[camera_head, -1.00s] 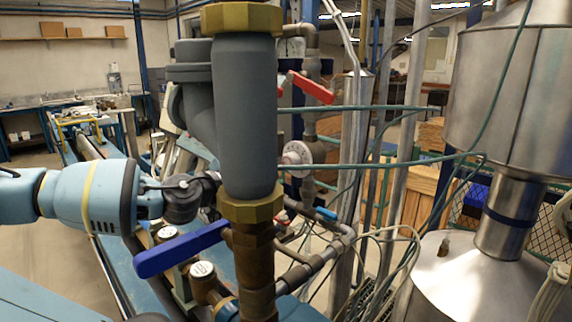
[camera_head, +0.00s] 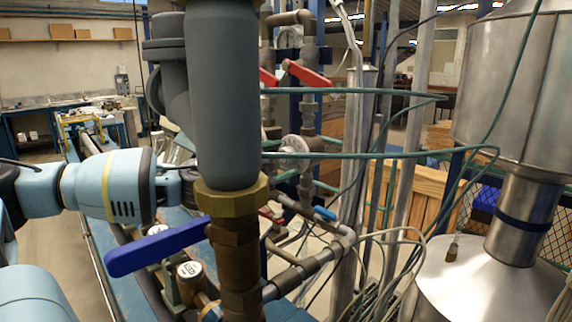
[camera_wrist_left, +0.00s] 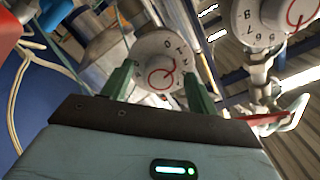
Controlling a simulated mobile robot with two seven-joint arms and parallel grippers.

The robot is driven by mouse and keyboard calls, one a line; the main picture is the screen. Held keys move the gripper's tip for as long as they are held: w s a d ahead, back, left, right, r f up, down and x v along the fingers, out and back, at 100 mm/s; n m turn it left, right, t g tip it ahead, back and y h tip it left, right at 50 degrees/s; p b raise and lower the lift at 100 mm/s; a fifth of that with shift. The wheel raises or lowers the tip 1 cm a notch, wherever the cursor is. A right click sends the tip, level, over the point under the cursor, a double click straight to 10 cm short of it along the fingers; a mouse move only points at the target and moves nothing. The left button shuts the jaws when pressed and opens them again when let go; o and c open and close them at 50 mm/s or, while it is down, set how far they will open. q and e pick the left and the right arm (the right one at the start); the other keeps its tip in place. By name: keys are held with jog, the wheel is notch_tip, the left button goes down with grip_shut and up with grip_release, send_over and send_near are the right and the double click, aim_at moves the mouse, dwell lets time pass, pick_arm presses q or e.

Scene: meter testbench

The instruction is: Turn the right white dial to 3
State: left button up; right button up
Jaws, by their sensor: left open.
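Two white dials show in the left wrist view. One white dial (camera_wrist_left: 158,62) with a red mark and small numbers stands just ahead, between my left gripper's fingers. The other white dial (camera_wrist_left: 277,24) is at the upper right, away from the fingers. My left gripper (camera_wrist_left: 160,76) is open, with a green finger on either side of the nearer dial. I cannot tell whether the fingers touch it. In the head view one white dial (camera_head: 293,147) shows on the piping, and the grey pipe hides my left gripper. My right gripper is not in view.
A thick grey pipe (camera_head: 222,95) with a brass collar (camera_head: 228,200) stands in front of my left arm. A blue lever (camera_head: 155,246) and red levers (camera_head: 306,74) stick out from the piping. Green hoses (camera_head: 400,153) cross beside the dial. A large metal tank (camera_head: 512,90) stands right.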

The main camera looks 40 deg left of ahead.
pick_arm(q)
jog(key=shift+w+r, duration=0.1)
jog(key=shift+r, duration=0.05)
jog(key=shift+c, duration=0.5)
jog(key=c, duration=0.9)
